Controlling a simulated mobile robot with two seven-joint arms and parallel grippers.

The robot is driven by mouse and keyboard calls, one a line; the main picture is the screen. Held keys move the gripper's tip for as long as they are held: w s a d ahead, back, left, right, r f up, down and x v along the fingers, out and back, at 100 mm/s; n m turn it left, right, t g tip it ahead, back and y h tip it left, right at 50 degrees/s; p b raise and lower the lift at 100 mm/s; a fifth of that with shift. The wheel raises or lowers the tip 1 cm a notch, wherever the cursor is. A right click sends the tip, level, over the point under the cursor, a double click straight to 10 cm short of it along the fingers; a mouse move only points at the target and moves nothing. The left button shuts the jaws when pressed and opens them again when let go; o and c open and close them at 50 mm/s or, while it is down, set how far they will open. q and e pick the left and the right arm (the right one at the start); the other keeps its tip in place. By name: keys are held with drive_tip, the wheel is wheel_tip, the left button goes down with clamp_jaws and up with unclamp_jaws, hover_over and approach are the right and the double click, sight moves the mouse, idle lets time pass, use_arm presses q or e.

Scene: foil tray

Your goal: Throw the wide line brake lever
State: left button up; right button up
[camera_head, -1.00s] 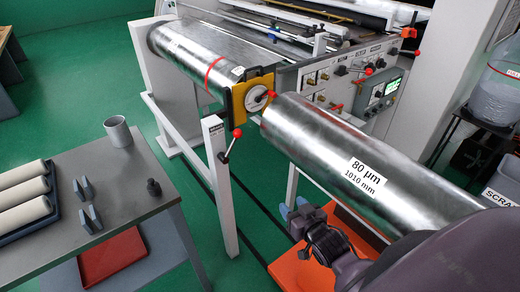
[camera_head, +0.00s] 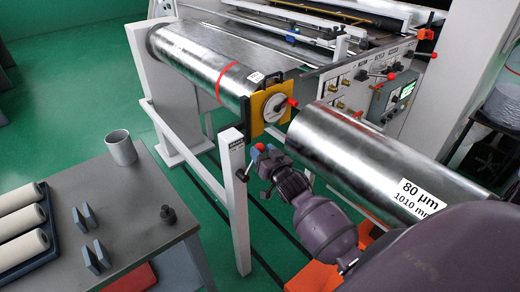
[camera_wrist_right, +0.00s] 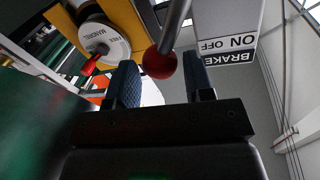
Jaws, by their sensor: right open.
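The brake lever has a red ball knob (camera_wrist_right: 160,63) on a metal rod, mounted on a white post (camera_head: 236,200). In the right wrist view the post's label (camera_wrist_right: 228,45) reads BRAKE, ON, OFF, upside down. My right gripper (camera_head: 262,153) is at the post in the head view, its blue fingertips around the knob. In the right wrist view the knob lies between the two open fingers, with gaps on both sides, and the rod runs upward. Whether the knob is fully within the fingers' depth is unclear. My left gripper is not in view.
A yellow block with a dial (camera_head: 271,106) and red handle sits just beyond the lever. A large foil roll (camera_head: 345,150) marked 80 µm, 1010 mm lies beside my right arm. A grey table (camera_head: 130,190) with a cup, rolls and blocks stands left.

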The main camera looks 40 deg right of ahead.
drive_tip(key=shift+w+d, duration=0.1)
drive_tip(key=shift+w, duration=0.7)
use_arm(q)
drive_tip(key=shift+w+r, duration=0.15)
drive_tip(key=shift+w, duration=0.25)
use_arm(e)
drive_tip(key=shift+w, duration=0.25)
clamp_jaws()
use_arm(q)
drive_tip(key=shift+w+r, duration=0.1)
